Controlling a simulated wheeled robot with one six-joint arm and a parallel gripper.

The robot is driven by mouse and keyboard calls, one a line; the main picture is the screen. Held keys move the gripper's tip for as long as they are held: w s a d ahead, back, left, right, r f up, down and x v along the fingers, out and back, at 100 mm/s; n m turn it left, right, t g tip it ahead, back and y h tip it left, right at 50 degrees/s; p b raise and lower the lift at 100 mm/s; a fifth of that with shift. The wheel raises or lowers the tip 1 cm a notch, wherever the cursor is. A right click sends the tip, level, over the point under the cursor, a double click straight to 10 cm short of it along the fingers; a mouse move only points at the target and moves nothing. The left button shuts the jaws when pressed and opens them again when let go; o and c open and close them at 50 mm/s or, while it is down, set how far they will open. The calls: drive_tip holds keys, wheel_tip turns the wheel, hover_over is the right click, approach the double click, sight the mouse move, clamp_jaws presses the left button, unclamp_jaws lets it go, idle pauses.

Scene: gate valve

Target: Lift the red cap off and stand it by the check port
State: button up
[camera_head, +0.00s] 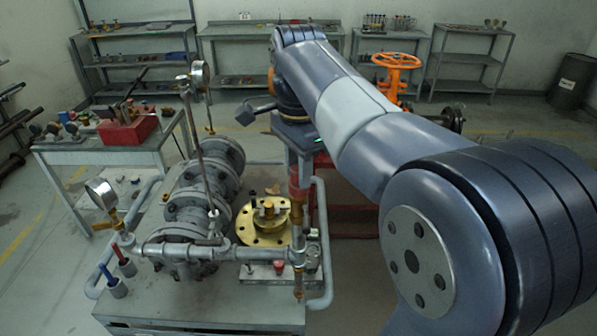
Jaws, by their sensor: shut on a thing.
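My gripper (299,168) hangs down from the wrist near the middle of the camera_head view, over the right side of the valve bench. It is shut on the red cap (298,188), a small red cylinder held upright. A brass-coloured upright fitting (298,222) shows directly below the cap. I cannot tell whether the cap touches it or is just above it. The fingertips are small and partly blend with the cap. I cannot tell for sure which fitting is the check port.
A grey flanged valve (200,200) and a brass flange (264,225) stand left of my gripper. A small plate with a red knob (279,266) and a round gauge (312,258) are near the bench front. A side table (95,155) holds a red box (127,130).

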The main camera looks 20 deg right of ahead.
wheel_tip(320, 180, up, 10)
drive_tip(key=shift+f, duration=0.1)
idle(0.4)
drive_tip(key=shift+f, duration=0.15)
